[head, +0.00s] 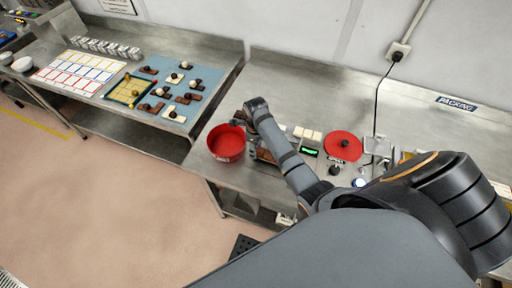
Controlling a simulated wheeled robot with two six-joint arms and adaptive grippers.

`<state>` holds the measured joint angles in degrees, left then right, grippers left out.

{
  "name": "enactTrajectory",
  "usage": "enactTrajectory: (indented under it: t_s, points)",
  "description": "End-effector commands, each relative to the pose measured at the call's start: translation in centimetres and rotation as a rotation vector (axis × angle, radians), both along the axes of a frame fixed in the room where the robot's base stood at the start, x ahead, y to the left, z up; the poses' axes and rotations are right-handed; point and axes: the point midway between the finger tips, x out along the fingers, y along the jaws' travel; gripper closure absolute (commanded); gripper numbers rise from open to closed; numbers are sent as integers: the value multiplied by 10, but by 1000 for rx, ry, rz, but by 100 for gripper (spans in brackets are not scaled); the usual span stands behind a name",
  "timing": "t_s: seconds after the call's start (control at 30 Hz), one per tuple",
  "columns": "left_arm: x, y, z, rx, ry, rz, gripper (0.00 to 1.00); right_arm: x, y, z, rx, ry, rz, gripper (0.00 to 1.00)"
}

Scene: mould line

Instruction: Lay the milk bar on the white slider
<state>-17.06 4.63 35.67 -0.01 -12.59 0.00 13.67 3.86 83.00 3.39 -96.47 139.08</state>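Several small brown and cream bars, some with dark or pale round pieces by them, lie on a blue mat (206,73) on the left bench; I cannot tell which is the milk bar. A brown thing (264,155) shows partly behind my arm, right of the red bowl. Small white blocks (307,133) and a pale plate-like piece (378,146) stand on the right bench; I cannot tell whether either is the white slider. My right gripper (237,123) is small and dark at the bowl's rear rim; its fingers and any held thing are unclear. My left gripper is out of view.
A red bowl (226,143) stands near the right bench's front edge. A red disc (343,146) and a green-lit display (309,151) are farther right. The right bench's back (300,85) is clear.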

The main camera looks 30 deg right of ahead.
Motion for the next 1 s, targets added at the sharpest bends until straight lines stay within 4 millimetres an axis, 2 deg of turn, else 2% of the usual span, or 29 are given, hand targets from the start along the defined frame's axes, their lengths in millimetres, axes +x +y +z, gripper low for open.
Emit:
enactTrajectory:
  t_s: [0.43,1.0]
  points:
    - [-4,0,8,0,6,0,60,0,0,1,0,0,0,86]
    - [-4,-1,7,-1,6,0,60,0,0,-2,0,0,0,86]
